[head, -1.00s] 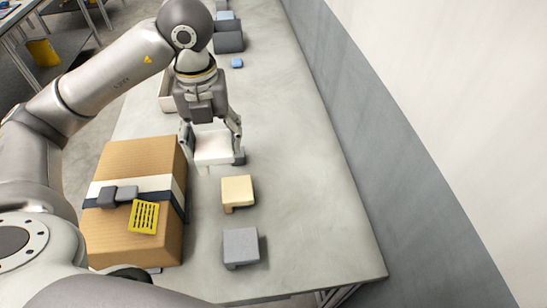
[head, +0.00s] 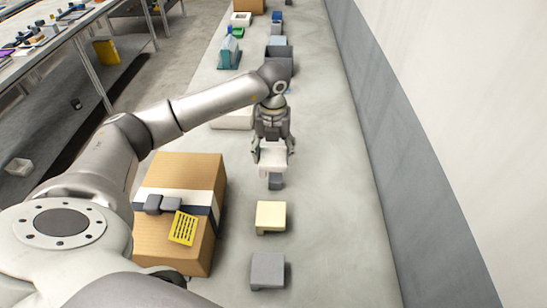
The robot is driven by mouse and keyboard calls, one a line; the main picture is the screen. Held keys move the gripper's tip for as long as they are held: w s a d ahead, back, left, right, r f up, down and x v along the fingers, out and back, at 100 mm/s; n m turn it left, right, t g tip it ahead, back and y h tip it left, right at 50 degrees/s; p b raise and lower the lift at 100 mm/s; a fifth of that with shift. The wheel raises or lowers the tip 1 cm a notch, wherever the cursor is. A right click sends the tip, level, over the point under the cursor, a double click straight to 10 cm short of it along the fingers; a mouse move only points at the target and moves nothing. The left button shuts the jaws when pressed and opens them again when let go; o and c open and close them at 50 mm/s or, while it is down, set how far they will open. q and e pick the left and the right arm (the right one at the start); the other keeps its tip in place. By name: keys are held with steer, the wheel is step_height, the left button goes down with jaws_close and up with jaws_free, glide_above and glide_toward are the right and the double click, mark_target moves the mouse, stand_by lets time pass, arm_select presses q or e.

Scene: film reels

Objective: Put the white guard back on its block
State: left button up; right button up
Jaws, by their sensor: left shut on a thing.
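My left gripper (head: 273,151) is shut on the white guard (head: 273,163) and points down over the bench. One finger lies on each side of the guard. A small dark grey block (head: 276,183) shows just below the guard's front edge, partly hidden by it. I cannot tell whether the guard touches this block or hangs above it. My right gripper is not in view.
A cream cover (head: 270,214) and a grey cover (head: 267,269) stand nearer on the bench (head: 330,220). Grey bins (head: 279,58) stand behind. The bench's right side is clear.

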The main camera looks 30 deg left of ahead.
mark_target(274, 154)
arm_select(q)
step_height(274, 154, down, 3)
steer(key=shift+w+p, duration=0.1)
steer(key=shift+p, duration=0.8)
steer(key=shift+f, duration=0.2)
steer(key=shift+f+b, duration=0.5)
steer(key=shift+f, duration=0.1)
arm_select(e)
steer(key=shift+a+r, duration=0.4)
arm_select(q)
steer(key=o, duration=1)
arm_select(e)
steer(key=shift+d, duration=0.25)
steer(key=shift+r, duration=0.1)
